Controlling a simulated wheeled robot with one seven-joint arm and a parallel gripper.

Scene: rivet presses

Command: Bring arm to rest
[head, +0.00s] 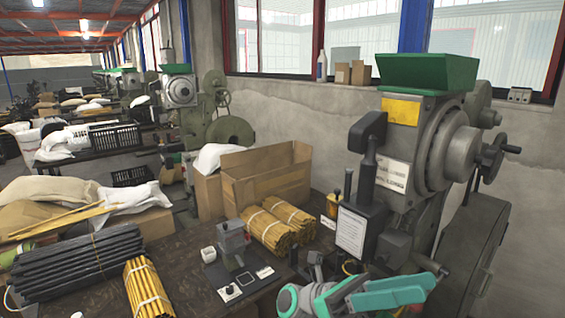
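My arm (388,294) shows at the bottom right as teal and white links, with a rounded joint at its left end. It is low in the picture, in front of the table and the large press (405,165). Small grey parts stick up beside its left joint, but I cannot make out which of them belong to my gripper. The fingers are not clear, so I cannot tell whether they are open or shut. I see no object held by the arm.
The table (190,293) bears black rod bundles (80,262), yellow rod bundles (148,288), a small grey device (232,242) and a cardboard box (265,180). The press with its green hopper (428,73) and handwheel stands close to my arm. More machines line the left background.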

